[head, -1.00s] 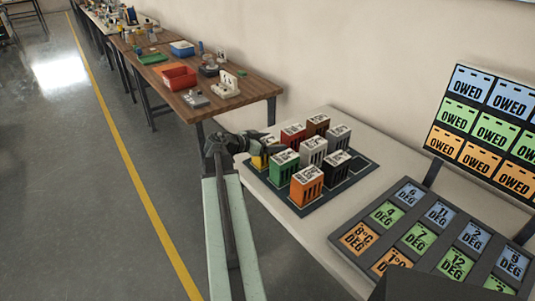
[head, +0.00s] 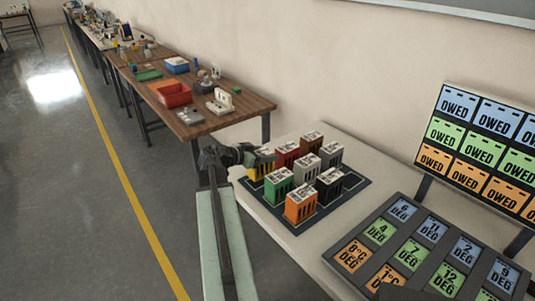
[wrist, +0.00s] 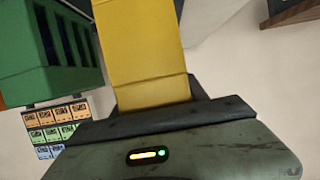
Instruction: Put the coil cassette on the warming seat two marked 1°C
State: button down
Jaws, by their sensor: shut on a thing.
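My gripper (head: 264,158) is at the left back of the dark cassette tray (head: 316,222), shut on a yellow cassette (head: 257,170). In the wrist view the yellow cassette (wrist: 143,55) stands out from the jaws, with a green cassette (wrist: 45,50) to its left. Whether the yellow cassette touches the tray I cannot tell. Its label is too small to read, so I cannot confirm it is the coil cassette. The orange seat marked 1°C (head: 388,280) is on the grey panel at lower right, partly hidden by a dark shape.
Green (head: 279,187), orange (head: 300,204), black (head: 328,188) and several other cassettes stand close on the tray. Numbered seats fill the panel (head: 345,268). An OWED board (head: 478,150) rises behind it. A wooden table (head: 235,118) stands at the back left.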

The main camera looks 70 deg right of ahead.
notch_tip(320, 180, up, 7)
jog(key=p, duration=0.5)
jog(key=shift+r+p, duration=0.15)
jog(key=shift+p, duration=0.25)
